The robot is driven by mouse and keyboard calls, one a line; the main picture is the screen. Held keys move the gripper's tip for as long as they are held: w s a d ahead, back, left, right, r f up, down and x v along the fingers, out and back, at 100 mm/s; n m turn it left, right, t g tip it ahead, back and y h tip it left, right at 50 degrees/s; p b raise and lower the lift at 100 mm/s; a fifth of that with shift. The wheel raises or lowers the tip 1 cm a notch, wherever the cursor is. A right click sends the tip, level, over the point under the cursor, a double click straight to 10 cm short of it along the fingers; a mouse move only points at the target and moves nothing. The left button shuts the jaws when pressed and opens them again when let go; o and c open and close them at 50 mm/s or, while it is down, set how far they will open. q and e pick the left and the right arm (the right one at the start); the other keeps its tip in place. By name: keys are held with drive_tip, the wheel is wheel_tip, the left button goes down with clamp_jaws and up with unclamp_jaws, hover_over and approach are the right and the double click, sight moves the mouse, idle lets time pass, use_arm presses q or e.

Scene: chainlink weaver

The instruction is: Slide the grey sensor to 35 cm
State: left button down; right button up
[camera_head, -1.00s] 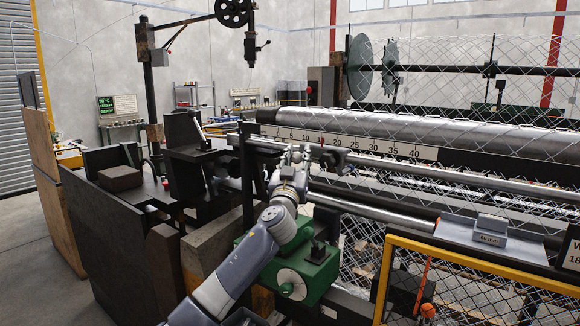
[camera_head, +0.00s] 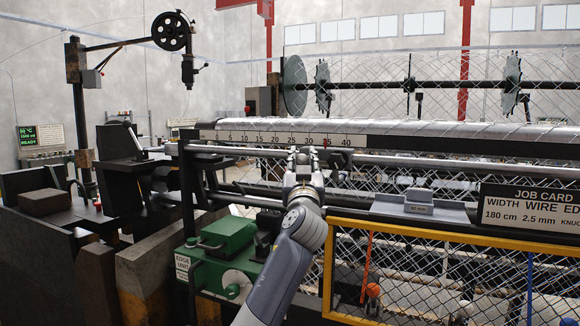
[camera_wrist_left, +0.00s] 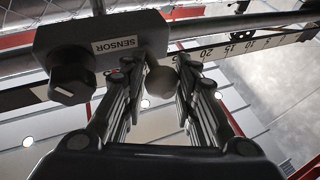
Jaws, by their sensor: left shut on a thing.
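The sensor (camera_wrist_left: 105,38) is a dark grey block with a white SENSOR label in the left wrist view. A black knob (camera_wrist_left: 72,78) sits on its left side and a grey ball handle (camera_wrist_left: 162,82) sticks out below it. My left gripper (camera_wrist_left: 161,66) is shut with its fingers on either side of the ball handle. In the head view my left gripper (camera_head: 304,154) is at the rail below the white scale (camera_head: 258,138), hiding much of the sensor. A red pointer (camera_head: 325,141) stands at about the 35 mark. My right gripper is not in view.
A steel roller (camera_head: 400,131) runs above the scale. A yellow-framed mesh guard (camera_head: 420,236) stands at front right, and a green edge unit (camera_head: 222,240) is left of my forearm.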

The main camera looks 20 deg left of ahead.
use_arm(q)
drive_tip(key=shift+d+r, duration=0.1)
drive_tip(key=shift+r, duration=0.15)
drive_tip(key=c, duration=1.3)
unclamp_jaws()
drive_tip(key=shift+w+d+f, duration=0.1)
drive_tip(key=shift+d, duration=0.1)
drive_tip(key=shift+a, duration=0.1)
drive_tip(key=shift+s+f, duration=0.25)
drive_tip(key=shift+s, duration=0.2)
drive_tip(key=v, duration=1.1)
drive_tip(key=shift+d, duration=0.2)
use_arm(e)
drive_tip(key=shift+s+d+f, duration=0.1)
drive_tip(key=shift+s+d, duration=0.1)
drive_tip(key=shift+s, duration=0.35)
